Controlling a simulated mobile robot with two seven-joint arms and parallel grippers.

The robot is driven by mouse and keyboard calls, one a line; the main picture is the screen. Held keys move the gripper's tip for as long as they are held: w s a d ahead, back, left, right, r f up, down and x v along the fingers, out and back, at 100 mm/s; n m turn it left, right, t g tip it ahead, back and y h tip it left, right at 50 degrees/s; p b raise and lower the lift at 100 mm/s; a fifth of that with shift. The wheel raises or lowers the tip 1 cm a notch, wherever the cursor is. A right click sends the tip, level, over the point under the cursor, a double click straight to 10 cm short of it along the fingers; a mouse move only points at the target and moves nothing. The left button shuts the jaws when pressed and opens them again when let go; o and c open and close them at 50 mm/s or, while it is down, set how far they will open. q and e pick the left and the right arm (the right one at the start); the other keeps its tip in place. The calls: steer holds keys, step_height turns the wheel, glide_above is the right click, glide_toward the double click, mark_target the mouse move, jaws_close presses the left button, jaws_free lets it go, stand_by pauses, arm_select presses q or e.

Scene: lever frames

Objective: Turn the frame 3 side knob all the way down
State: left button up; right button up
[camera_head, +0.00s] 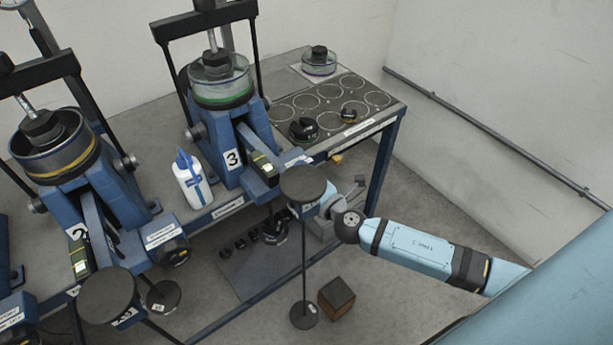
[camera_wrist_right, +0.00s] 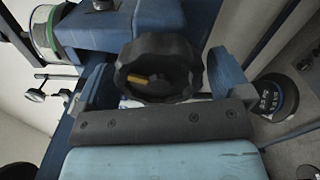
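Frame 3 (camera_head: 232,120) is a blue lever press with a number 3 plate, standing on the bench in the head view. Its side knob (camera_wrist_right: 158,68) is black and lobed with a yellow mark, and faces the right wrist camera. My right gripper (camera_wrist_right: 160,76) has one finger at each side of the knob. The fingers look spread, with at most a thin gap to the knob. In the head view my right gripper (camera_head: 328,203) is below the frame's lever end, partly hidden by a round black pad (camera_head: 303,184); the knob is hidden there. My left gripper is not in view.
Frame 2 (camera_head: 90,170) stands to the left, with a white bottle (camera_head: 192,182) between the frames. A tray with ringed places (camera_head: 335,100) lies at the back right. A brown block (camera_head: 337,298) is on the floor. The floor at the right is clear.

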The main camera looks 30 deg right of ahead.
steer(key=shift+s+d, duration=0.15)
steer(key=shift+d, duration=0.05)
steer(key=s, duration=0.2)
steer(key=s+b, duration=0.1)
steer(key=s+d, duration=0.1)
steer(key=s, duration=0.1)
steer(key=shift+s+b, duration=0.3)
